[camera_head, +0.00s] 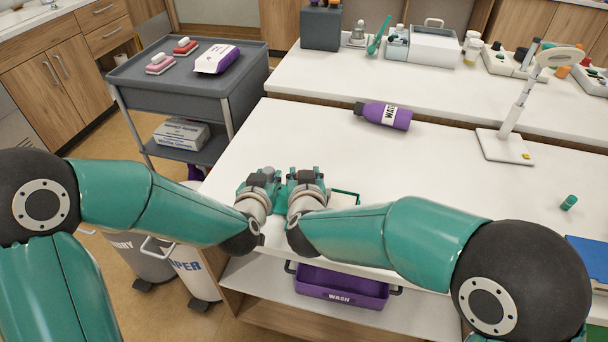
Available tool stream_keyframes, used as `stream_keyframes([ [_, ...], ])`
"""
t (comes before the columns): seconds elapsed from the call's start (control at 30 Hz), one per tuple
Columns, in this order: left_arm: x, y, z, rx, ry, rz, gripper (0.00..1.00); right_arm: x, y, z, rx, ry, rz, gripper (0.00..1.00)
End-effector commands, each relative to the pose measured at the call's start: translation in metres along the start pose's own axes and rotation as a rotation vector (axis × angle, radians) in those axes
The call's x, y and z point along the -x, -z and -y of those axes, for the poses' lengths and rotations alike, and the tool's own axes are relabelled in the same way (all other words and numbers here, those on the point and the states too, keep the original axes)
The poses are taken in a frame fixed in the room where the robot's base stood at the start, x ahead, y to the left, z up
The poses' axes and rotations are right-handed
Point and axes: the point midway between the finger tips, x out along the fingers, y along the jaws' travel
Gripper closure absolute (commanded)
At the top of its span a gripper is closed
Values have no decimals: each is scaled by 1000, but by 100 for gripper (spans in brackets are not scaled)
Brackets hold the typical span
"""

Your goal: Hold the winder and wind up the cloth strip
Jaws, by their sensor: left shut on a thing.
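My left gripper (266,178) is over the front left part of the white table, shut on a small teal thing that looks like the winder (279,192); the fingers and wrist hide most of it. My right gripper (304,178) is close beside it on the right, almost touching; its fingertips are too small and covered to tell if they are open or shut. A thin green-edged frame (346,194) lies on the table just right of my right gripper, partly behind my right arm. I cannot make out the cloth strip.
A lamp with a white base (505,146) stands at the right, with a small green cap (568,202) nearer. A grey cart (190,85) stands at the left. The table's middle is clear.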

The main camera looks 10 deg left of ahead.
Motion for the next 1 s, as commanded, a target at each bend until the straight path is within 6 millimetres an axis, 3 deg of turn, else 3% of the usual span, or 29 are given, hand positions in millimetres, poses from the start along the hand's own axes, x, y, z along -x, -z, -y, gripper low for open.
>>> stream_keyframes([
  [0.5,0,0,-1,-3,-4,1,100,0,1,0,-11,-30,-1,94],
  [0.53,0,0,-1,-3,-4,1,100,0,1,0,-11,-30,-1,58],
  [0.67,0,0,-1,-2,-3,1,100,0,1,0,-11,-30,-1,36],
  [1.0,0,0,-1,-1,-2,1,100,1,0,0,-12,-30,1,33],
])
